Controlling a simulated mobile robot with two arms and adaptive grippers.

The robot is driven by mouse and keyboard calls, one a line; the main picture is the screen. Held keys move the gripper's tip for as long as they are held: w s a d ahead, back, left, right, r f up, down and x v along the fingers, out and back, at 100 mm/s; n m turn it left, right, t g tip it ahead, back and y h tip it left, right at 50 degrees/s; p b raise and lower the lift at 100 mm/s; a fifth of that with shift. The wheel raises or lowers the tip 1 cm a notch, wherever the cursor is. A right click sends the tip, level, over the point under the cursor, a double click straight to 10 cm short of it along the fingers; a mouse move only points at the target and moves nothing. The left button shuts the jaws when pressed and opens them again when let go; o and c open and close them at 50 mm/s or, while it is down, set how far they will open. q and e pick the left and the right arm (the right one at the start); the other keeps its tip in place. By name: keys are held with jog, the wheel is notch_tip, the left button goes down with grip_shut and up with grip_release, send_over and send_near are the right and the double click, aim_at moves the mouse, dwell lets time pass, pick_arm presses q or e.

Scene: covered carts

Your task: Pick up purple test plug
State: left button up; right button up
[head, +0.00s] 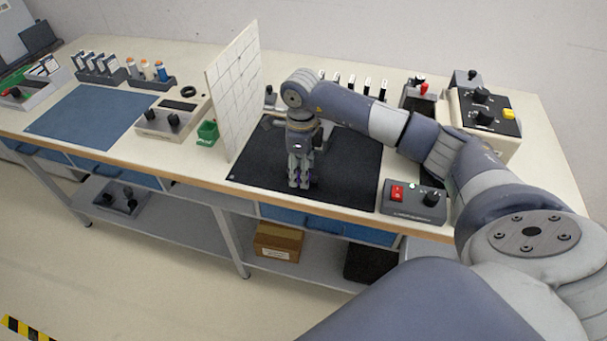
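My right gripper (299,184) points straight down over the black mat (345,165) on the right half of the bench, with its fingertips at or just above the mat near its front edge. A small hint of purple shows between and beside the fingers, which may be the purple test plug; the fingers hide most of it. The two fingers are close together, and I cannot tell whether they are closed on it. My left gripper is not in view.
A white gridded panel (234,85) stands upright left of the mat. A grey box with a red switch (408,201) sits right of it. Behind are a row of black-and-white items and a device with a yellow button (486,118). A blue mat (90,115) lies clear at left.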

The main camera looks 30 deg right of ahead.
jog(key=shift+f, duration=0.9)
jog(key=shift+c, duration=0.5)
jog(key=c, duration=1)
jog(key=shift+c, duration=0.2)
jog(key=shift+r, duration=0.15)
